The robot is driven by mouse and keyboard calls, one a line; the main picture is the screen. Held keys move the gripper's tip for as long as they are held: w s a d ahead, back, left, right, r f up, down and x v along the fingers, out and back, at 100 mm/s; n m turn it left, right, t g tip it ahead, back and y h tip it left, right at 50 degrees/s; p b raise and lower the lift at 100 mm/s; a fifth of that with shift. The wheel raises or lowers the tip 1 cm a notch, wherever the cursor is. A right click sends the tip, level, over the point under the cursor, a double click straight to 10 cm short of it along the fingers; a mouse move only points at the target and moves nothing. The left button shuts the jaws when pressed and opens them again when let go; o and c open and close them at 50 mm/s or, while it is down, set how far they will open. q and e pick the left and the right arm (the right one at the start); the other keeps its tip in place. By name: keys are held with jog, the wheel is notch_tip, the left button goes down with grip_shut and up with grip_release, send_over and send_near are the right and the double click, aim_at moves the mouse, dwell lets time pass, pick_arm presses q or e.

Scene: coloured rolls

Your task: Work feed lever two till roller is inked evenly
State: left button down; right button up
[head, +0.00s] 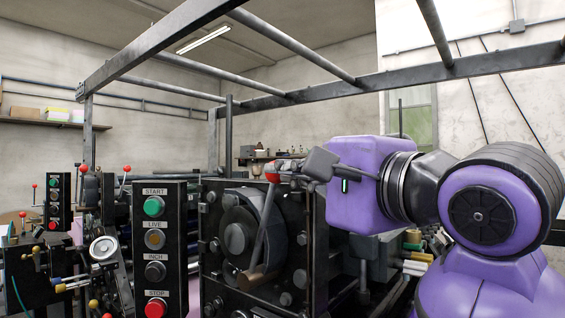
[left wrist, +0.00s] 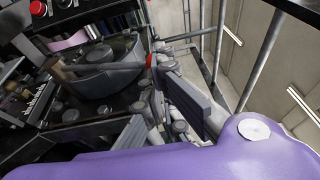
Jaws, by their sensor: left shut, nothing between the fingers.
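A lever (head: 264,228) with a red knob (head: 271,172) stands nearly upright before a dark round wheel (head: 240,236) on the press's black end panel. No label shows that it is lever two. My left gripper (head: 292,170) is at the height of the red knob, just right of it; the fingers are shut with nothing between them. In the left wrist view the red knob (left wrist: 151,60) shows by a grey finger; whether they touch I cannot tell. I cannot make out the inked roller's surface. My right gripper is out of view.
A control box with a green START button (head: 153,206) and a red STOP button (head: 156,308) stands left of the wheel. A round gauge (head: 103,249) and more red-knobbed levers (head: 126,170) are further left. A dark overhead frame (head: 300,97) spans above.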

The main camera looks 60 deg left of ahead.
pick_arm(q)
jog(key=s+a+p, duration=0.1)
jog(key=s+a, duration=0.2)
jog(key=a, duration=0.6)
jog(key=shift+a+r, duration=0.2)
jog(key=shift+a, duration=0.1)
dwell(1.2)
jog(key=shift+d, duration=0.1)
jog(key=w+d+b, duration=0.1)
jog(key=w+d, duration=0.2)
jog(key=d, duration=0.7)
jog(key=shift+w+d+f+b, duration=0.2)
jog(key=shift+d+f+b, duration=0.05)
jog(key=shift+d+b, duration=0.15)
jog(key=shift+a, duration=0.15)
dwell(0.5)
